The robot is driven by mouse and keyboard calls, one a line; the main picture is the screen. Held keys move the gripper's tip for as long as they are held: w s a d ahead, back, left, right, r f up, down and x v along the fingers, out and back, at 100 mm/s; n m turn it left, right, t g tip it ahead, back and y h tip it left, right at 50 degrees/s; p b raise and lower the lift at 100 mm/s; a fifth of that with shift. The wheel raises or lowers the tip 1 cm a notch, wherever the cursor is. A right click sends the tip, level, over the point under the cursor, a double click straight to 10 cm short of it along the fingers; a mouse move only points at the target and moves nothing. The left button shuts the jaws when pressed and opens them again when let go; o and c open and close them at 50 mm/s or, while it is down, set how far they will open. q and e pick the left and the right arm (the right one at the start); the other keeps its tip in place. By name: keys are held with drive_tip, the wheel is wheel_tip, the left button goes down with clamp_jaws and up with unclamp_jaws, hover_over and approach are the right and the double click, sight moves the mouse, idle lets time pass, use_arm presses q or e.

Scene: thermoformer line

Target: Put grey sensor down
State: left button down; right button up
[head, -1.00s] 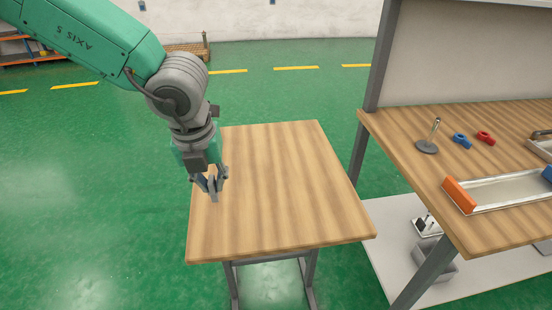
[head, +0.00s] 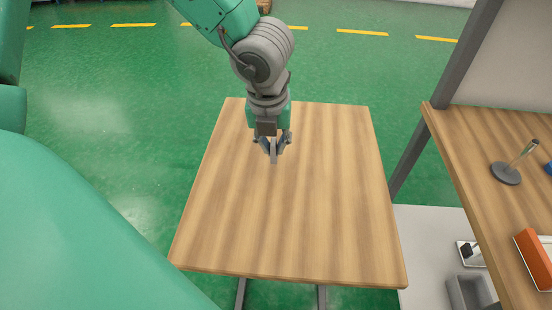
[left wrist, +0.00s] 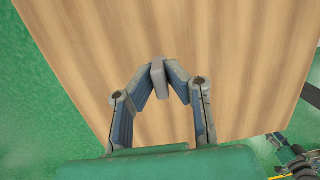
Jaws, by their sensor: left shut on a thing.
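My left gripper (head: 273,146) points down over the far middle part of the small wooden table (head: 290,220). It is shut on the grey sensor (head: 274,156), a small grey block that sticks out below the fingertips. In the left wrist view the sensor (left wrist: 158,76) sits between the two fingertips, with the wood of the table (left wrist: 240,70) behind it. I cannot tell whether the sensor touches the table top or hangs just above it.
The small table top is otherwise bare. To the right stands a workbench (head: 480,185) with a round-based metal stand (head: 506,173) and an orange block (head: 535,258). A grey bin (head: 470,291) is on its lower shelf. Green floor (head: 120,150) lies to the left.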

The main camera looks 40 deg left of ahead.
sight(274, 162)
use_arm(q)
drive_tip(key=shift+d+f, duration=0.3)
drive_tip(key=shift+d, duration=0.1)
drive_tip(key=d+f, duration=0.1)
drive_tip(key=f+b, duration=0.1)
drive_tip(key=shift+s+d+f, duration=0.1)
drive_tip(key=shift+d+f, duration=0.2)
drive_tip(key=shift+d, duration=0.1)
drive_tip(key=shift+a, duration=0.3)
drive_tip(key=shift+a+f, duration=0.1)
drive_tip(key=shift+a, duration=0.25)
drive_tip(key=c, duration=1.7)
unclamp_jaws()
drive_tip(key=shift+a+f, duration=0.1)
drive_tip(key=shift+a, duration=0.2)
drive_tip(key=shift+o, duration=0.5)
drive_tip(key=shift+a, duration=0.15)
drive_tip(key=shift+d+r, duration=0.2)
drive_tip(key=shift+d, duration=0.45)
drive_tip(key=r, duration=0.2)
drive_tip(key=r+p, duration=0.1)
drive_tip(key=shift+s+d+r, duration=0.15)
drive_tip(key=shift+d+r, duration=0.15)
wheel_tip(274, 162, up, 8)
drive_tip(key=s+p, duration=0.1)
drive_tip(key=p, duration=0.2)
drive_tip(key=shift+s, duration=0.2)
use_arm(e)
drive_tip(key=shift+d+r, duration=0.85)
drive_tip(key=shift+r, duration=0.3)
